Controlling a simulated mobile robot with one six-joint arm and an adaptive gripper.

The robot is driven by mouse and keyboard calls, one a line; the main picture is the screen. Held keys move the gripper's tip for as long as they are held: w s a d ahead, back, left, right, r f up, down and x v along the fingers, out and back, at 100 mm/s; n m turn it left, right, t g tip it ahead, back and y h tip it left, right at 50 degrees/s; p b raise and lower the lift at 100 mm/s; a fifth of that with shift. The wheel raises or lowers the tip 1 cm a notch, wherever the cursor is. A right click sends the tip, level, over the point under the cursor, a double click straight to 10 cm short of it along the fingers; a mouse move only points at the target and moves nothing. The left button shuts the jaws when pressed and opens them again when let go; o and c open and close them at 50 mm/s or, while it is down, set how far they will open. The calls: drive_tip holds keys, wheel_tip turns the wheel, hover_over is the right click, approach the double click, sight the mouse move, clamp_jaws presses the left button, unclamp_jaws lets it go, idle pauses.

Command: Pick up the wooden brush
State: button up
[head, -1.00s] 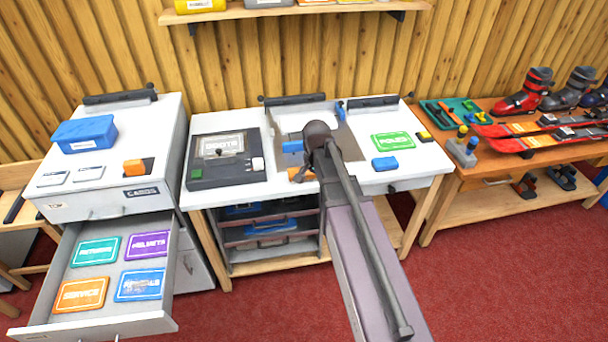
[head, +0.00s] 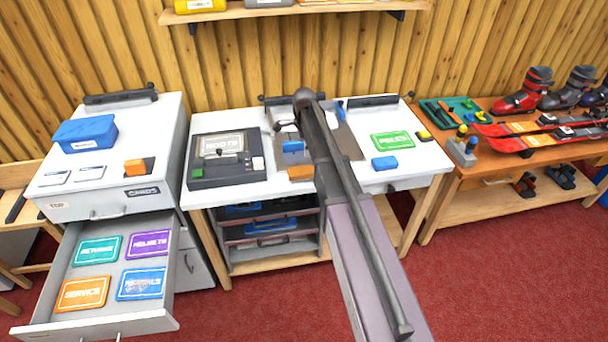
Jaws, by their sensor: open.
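An orange-brown block (head: 300,173), which looks like the wooden brush, lies near the front edge of the middle white bench. Its bristles cannot be made out. My gripper (head: 286,127) is small and dark in the head view, beyond the block and left of my arm. It is open and apart from the block, with nothing seen in it. My arm hides part of the bench just right of the block.
A blue block (head: 293,147) lies between my gripper and the brush. A dark press box (head: 226,158) stands to the left. Another blue block (head: 385,163) and a green card (head: 392,141) lie to the right. An open drawer (head: 150,322) juts out at left.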

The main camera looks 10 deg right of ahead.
sight(304, 170)
drive_tip(key=shift+f, duration=0.1)
wheel_tip(304, 170, down, 8)
drive_tip(key=b, duration=0.8)
drive_tip(key=shift+f+b, duration=0.2)
drive_tip(key=shift+b, duration=0.1)
drive_tip(key=shift+f, duration=0.15)
idle(0.4)
drive_tip(key=shift+w+f+b, duration=0.1)
drive_tip(key=shift+f+b, duration=2.35)
drive_tip(key=shift+b, duration=0.15)
drive_tip(key=c, duration=1.1)
